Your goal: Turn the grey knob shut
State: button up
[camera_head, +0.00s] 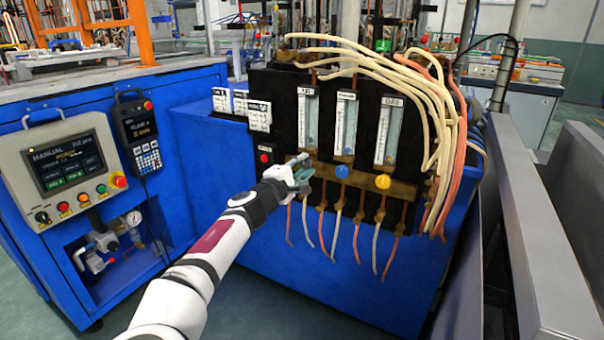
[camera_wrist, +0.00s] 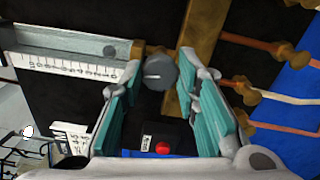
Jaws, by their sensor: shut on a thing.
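The grey knob (camera_wrist: 160,73) sits at the end of a clear flow tube, on a brass fitting, in the wrist view. It has a light mark on its face. My gripper (camera_wrist: 157,80) has its teal-padded fingers on either side of the knob and is shut on it. In the head view my gripper (camera_head: 301,171) is at the brass strip below the left flow meter (camera_head: 308,118). There it hides most or all of the grey knob.
A blue knob (camera_head: 342,171) and a yellow knob (camera_head: 383,181) stand to the right on the same strip. A red button (camera_head: 264,158) is just left of my gripper. Thin hoses hang below the strip. Pale and pink hoses (camera_head: 437,100) loop at the right.

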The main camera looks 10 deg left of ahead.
jog(key=shift+d+f+m+b, duration=0.1)
jog(key=shift+m+b, duration=0.35)
jog(key=shift+m, duration=0.25)
jog(key=o, duration=1.2)
jog(key=shift+c, duration=0.2)
jog(key=v, duration=0.7)
jog(key=shift+s, duration=0.25)
